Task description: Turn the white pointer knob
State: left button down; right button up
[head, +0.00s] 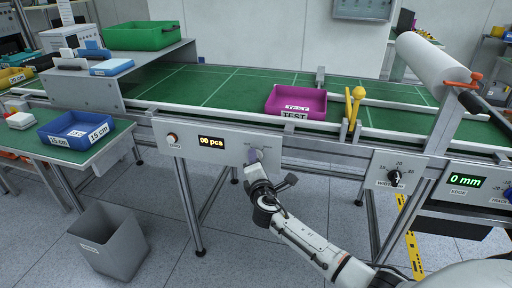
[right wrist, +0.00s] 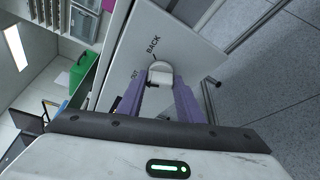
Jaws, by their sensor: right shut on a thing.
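The white pointer knob (right wrist: 160,73) sits on a light panel in the right wrist view, with the word BACK printed beyond it and another label partly hidden at its left. My right gripper (right wrist: 161,88) is shut on the knob, with one purple finger on each side of it. In the head view my right gripper (head: 254,158) is at the front panel (head: 220,152), right of the "00 pcs" display, and hides most of the knob. My left gripper is in neither view.
A black pointer knob (head: 394,176) is on a separate panel to the right. A magenta tray (head: 297,102) stands on the green conveyor (head: 220,88) above. A grey bin (head: 110,240) stands on the floor at left, and a blue tray (head: 85,130) on the side table.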

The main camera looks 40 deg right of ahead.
pick_arm(q)
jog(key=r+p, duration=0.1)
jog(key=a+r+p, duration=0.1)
jog(key=p, duration=0.1)
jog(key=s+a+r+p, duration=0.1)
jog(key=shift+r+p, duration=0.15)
jog(key=shift+p, duration=0.15)
pick_arm(e)
jog(key=n+g, duration=0.1)
jog(key=n, duration=0.1)
jog(key=shift+a+n, duration=0.1)
jog(key=shift+n, duration=0.3)
jog(key=o, duration=1.1)
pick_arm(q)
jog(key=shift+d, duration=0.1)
pick_arm(e)
jog(key=shift+r, duration=0.1)
